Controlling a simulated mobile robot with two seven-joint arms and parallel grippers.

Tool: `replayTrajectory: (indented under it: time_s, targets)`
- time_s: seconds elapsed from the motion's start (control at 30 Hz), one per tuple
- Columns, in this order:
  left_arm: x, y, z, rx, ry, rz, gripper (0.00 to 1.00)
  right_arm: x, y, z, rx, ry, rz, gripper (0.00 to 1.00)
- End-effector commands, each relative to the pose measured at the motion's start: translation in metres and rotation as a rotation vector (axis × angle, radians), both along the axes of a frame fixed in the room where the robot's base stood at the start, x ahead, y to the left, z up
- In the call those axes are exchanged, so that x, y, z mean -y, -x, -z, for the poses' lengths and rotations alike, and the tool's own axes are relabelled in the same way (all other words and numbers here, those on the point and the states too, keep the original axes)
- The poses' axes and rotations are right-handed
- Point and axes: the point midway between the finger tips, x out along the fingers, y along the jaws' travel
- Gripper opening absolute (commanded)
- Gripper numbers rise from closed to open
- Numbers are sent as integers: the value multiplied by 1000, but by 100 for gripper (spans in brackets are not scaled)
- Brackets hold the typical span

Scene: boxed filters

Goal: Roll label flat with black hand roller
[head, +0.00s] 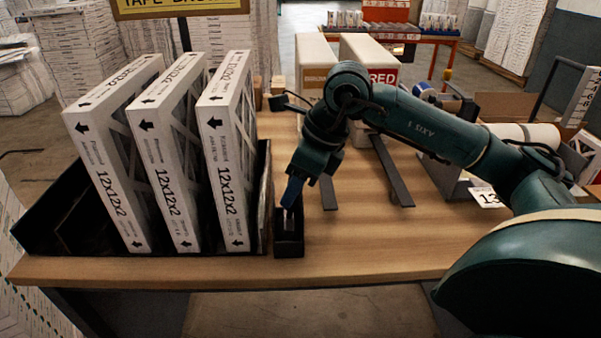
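Whether the fingers are open or shut is too small to tell. Several white filter boxes, among them one marked 12x12x2 (231,165), stand leaning in a black rack (262,190) left of the holder. I cannot make out a loose label for rolling. My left gripper is not in view.
Two tall cartons, a tan-labelled one (314,82) and a red-labelled one (383,76), stand behind my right arm. Dark rails (392,172) lie on the wooden table (360,245). A white roll (535,134) and a 13 card (487,197) are at right. The table's front middle is clear.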

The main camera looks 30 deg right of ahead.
Motion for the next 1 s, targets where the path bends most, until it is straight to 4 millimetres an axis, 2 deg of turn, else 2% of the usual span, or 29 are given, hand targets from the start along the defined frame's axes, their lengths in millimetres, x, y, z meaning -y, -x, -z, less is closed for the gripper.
replayTrajectory:
  time_s: [0.23, 0.67, 0.7, 0.73, 1.0]
  targets:
    - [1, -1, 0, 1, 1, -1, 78, 0, 0, 1, 0, 0, 0, 35]
    - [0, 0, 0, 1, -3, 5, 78, 0, 0, 0, 0, 0, 0, 0]
    - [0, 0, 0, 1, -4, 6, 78, 0, 0, 0, 0, 0, 1, 0]
    - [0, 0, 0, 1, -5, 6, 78, 0, 0, 0, 2, -1, 0, 24]
    - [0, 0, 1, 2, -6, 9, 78, 0, 0, -1, 2, -1, 0, 2]
